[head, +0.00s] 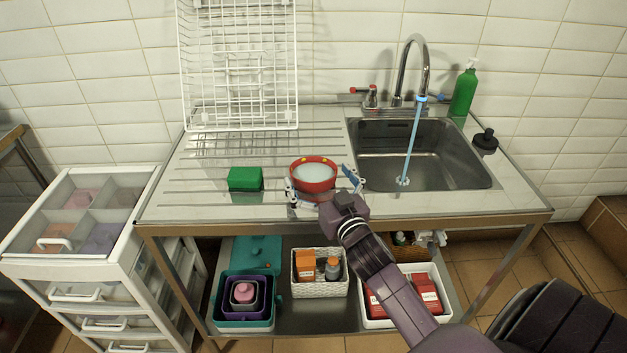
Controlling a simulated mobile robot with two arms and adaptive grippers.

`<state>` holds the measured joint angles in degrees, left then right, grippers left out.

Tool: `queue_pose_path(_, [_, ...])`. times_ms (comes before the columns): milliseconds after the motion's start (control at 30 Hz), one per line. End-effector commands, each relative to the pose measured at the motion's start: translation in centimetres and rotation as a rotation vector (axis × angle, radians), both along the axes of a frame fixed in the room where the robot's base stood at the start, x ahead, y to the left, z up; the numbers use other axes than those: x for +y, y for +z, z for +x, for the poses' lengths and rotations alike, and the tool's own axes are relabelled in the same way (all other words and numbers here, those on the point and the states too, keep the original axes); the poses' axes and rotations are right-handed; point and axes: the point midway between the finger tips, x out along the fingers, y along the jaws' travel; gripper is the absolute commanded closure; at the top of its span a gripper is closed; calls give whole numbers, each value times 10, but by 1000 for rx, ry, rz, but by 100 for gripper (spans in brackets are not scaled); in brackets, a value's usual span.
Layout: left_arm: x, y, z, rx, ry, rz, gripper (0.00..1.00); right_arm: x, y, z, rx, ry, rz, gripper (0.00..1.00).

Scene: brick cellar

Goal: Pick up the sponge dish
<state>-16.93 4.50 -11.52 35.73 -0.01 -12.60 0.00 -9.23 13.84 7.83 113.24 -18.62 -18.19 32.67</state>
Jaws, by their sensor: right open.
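A round red dish (313,188) with yellow marks on its rim and a pale inside stands on the sink's metal drainboard, left of the basin; I take it for the sponge dish. A green sponge-like block (245,179) lies apart to its left. My right gripper (320,186) is open at the dish, with one finger by its left side and one by its right side. The wrist is at the dish's near right. Whether the fingers touch it I cannot tell. My left gripper is not in view.
A white wire rack (240,65) stands behind on the drainboard. A blue brush (412,140) leans in the sink basin (450,165). A green bottle (463,92) and a black stopper (485,141) are at the right. A white drawer unit (75,255) stands left. Baskets sit on the shelf below.

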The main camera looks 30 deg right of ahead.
Motion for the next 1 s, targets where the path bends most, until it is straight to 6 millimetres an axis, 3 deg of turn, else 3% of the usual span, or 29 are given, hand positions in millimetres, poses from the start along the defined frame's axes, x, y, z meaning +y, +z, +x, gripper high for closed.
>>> queue_pose_path(200, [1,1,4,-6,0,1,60,0,0,0,0,0,0,2])
queue_pose_path(633, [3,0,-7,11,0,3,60,0,1,0,-2,1,0,48])
queue_pose_path(1000, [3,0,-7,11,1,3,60,0,3,0,-3,0,-2,48])
